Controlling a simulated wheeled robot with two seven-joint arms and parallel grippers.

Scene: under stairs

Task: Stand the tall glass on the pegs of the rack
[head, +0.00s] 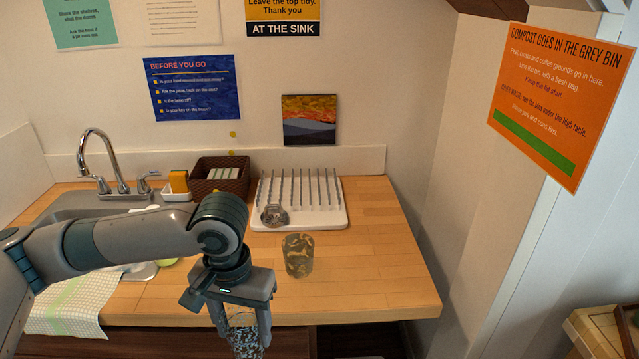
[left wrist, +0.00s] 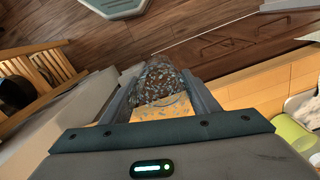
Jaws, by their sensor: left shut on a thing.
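My left gripper (head: 240,325) is shut on a clear glass with blue specks (head: 246,344), held beyond the counter's front edge. In the left wrist view the speckled glass (left wrist: 160,84) sits between the two fingers. Its lower end is cut off in the head view. The rack (head: 328,217) is a white base with rows of thin upright metal pegs, at the back of the counter. A small glass item (head: 274,216) is at the rack's front left. My right gripper is not in view.
A patterned yellowish glass (head: 298,256) stands on the wooden counter (head: 370,265) in front of the rack. The counter's right side is clear.

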